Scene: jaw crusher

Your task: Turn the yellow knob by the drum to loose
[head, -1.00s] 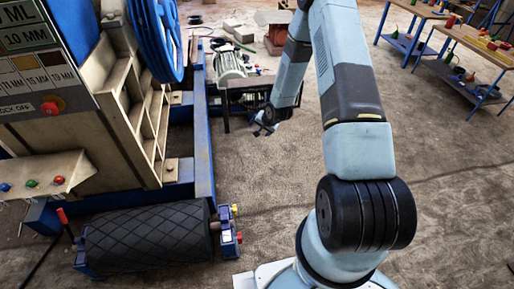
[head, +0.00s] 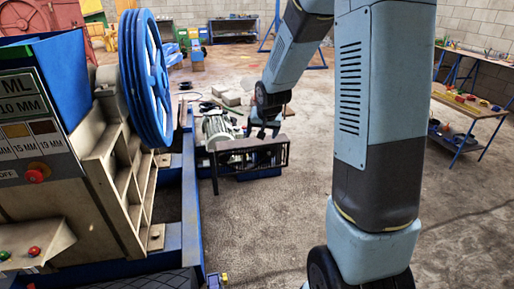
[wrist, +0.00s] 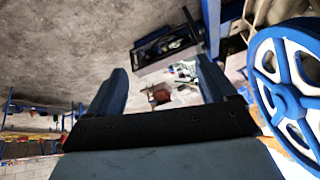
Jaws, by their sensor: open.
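The yellow knob (head: 224,277) shows as a small patch at the bottom edge of the head view, beside the right end of the dark drum (head: 140,281). Only the drum's top edge is in frame, and the knob's setting cannot be read. My gripper (head: 262,131) is small and far off in the head view, beyond the knob, near the motor and its black guard. In the wrist view my gripper (wrist: 160,68) has its two blue fingers wide apart with nothing between them. The knob is not seen in the wrist view.
The blue flywheel (head: 147,78) and crusher body stand at left, with a blue frame rail (head: 192,215) along them. The motor (head: 220,130) and black guard (head: 250,158) are ahead. A workbench (head: 470,105) is at right. The floor between is clear.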

